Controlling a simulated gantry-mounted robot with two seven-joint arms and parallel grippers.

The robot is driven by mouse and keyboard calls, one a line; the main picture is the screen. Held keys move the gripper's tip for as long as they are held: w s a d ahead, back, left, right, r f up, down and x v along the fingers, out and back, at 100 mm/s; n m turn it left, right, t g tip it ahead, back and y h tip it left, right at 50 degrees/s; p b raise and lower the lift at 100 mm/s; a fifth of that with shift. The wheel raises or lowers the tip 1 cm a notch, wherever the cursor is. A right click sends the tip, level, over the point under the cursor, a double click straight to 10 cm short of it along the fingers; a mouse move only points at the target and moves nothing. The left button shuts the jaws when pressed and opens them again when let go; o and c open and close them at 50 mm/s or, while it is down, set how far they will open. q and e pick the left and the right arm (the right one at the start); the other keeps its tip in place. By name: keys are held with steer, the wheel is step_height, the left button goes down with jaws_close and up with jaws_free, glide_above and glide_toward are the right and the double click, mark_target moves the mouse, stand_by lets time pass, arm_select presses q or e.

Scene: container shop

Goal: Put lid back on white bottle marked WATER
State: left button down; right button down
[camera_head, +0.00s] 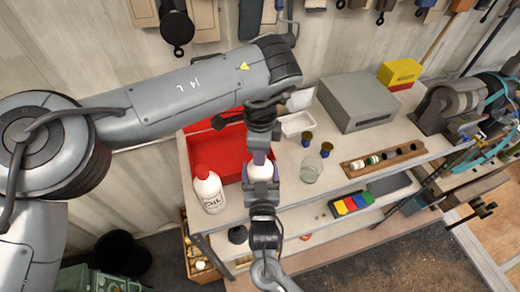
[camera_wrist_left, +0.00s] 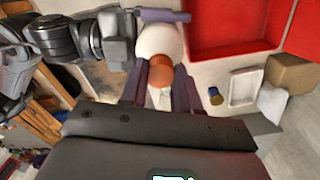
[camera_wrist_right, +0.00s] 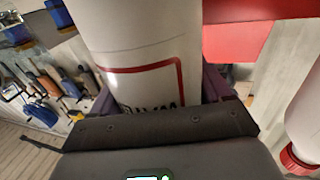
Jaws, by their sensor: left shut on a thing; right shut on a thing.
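The white bottle (camera_head: 259,172) is upright between my two grippers at the front of the bench. In the right wrist view the bottle (camera_wrist_right: 145,50) fills the top middle, with a red outline and partly hidden dark lettering. My right gripper (camera_head: 262,193) is shut on its body. My left gripper (camera_head: 260,157) is right above the bottle, pointing down. In the left wrist view it is shut on an orange-brown lid (camera_wrist_left: 160,72) in line with the bottle's white top (camera_wrist_left: 158,42). I cannot tell whether the lid touches the neck.
A white bottle marked OIL (camera_head: 209,192) with a red cap stands just left. A red tray (camera_head: 222,150) lies behind.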

arm_select(q)
steer(key=m, duration=0.4)
steer(key=shift+m, duration=0.3)
steer(key=m, duration=1.1)
steer(key=c, duration=0.8)
jaws_free()
steer(key=shift+r, duration=2.25)
steer(key=shift+c, duration=0.4)
